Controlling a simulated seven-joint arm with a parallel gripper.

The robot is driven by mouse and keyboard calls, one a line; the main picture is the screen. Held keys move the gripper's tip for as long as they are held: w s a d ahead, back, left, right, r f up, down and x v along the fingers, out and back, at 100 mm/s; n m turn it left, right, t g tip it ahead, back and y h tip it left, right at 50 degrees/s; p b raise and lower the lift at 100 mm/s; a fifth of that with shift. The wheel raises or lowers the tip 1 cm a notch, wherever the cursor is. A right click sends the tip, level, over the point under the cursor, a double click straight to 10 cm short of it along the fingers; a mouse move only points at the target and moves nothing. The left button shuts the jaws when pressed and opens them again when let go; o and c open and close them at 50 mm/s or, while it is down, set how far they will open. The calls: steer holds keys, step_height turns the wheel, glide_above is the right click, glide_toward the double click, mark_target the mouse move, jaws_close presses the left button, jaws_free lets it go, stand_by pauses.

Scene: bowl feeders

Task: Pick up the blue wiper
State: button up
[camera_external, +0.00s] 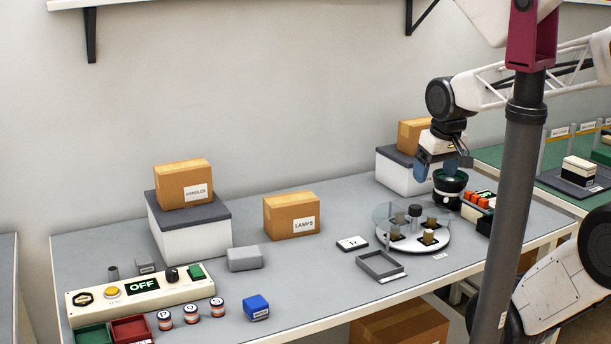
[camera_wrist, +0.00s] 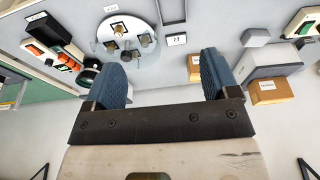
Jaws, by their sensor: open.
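A small blue block (camera_external: 256,307) with a white label sits near the front edge of the table, right of the striped cylinders. It is the only blue loose object I see, and its label is too small to read. I do not see it in the wrist view. My gripper (camera_external: 441,167) is at the back right of the table, above a dark bowl-like part, far from the blue block. In the wrist view, my gripper (camera_wrist: 163,78) has its two blue-grey fingers wide apart with nothing between them.
A round white turntable (camera_external: 407,240) with several brown parts and a clear cover stands right of centre. A grey frame (camera_external: 380,266), a LAMPS box (camera_external: 291,215) and a grey block (camera_external: 245,258) lie left of it. A control panel (camera_external: 140,297) reading OFF is front left.

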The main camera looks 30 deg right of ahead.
steer(key=w+a+f+m+g+y, duration=0.35)
steer(key=a+f, duration=0.35)
steer(key=a, duration=0.3)
steer(key=w+a+f+m+g+y, duration=0.2)
steer(key=w+a+f+m+y, duration=0.25)
steer(key=a+f, duration=0.5)
steer(key=m+t+y, duration=0.2)
steer(key=m+y, duration=0.4)
steer(key=m, duration=0.3)
glide_toward(255, 301)
steer(key=shift+a+f, duration=0.85)
steer(key=shift+a, duration=0.2)
steer(key=shift+a+h, duration=0.1)
steer(key=shift+h, duration=0.2)
steer(key=shift+x, duration=1.2)
steer(key=shift+x, duration=2.55)
steer(key=shift+r, duration=0.1)
steer(key=shift+c, duration=0.5)
